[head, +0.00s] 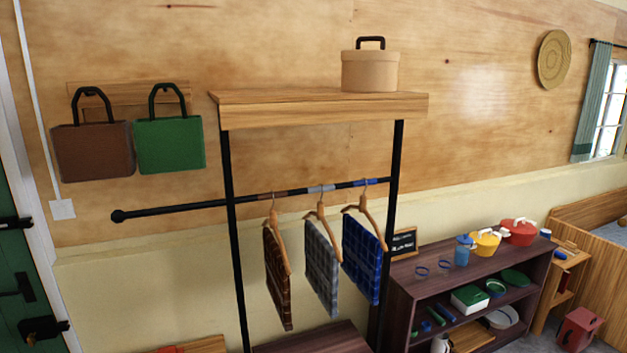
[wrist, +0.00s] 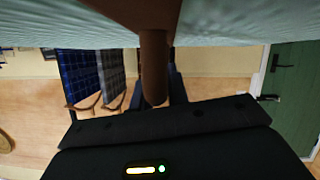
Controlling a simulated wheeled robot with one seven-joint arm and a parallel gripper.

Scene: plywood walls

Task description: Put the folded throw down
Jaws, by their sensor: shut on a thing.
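In the wrist view, my gripper (wrist: 156,88) is shut on a brown, rounded bar or strap (wrist: 153,60). This joins a broad pale teal piece, which I take to be the folded throw (wrist: 60,27), spanning the top edge of that view. Most of the throw lies outside the picture, so its full shape is hidden. Neither my gripper nor the pale teal throw shows in the head view. Brown (head: 277,275), grey (head: 321,268) and blue (head: 362,260) checked throws hang on wooden hangers from the black rail (head: 300,190).
A wooden top shelf (head: 320,107) holds a tan lidded box (head: 370,71) at its right. Brown (head: 95,150) and green (head: 170,145) bags hang at left. A dark shelf unit (head: 400,285) with pots stands right. A green door (wrist: 295,95) shows in the wrist view.

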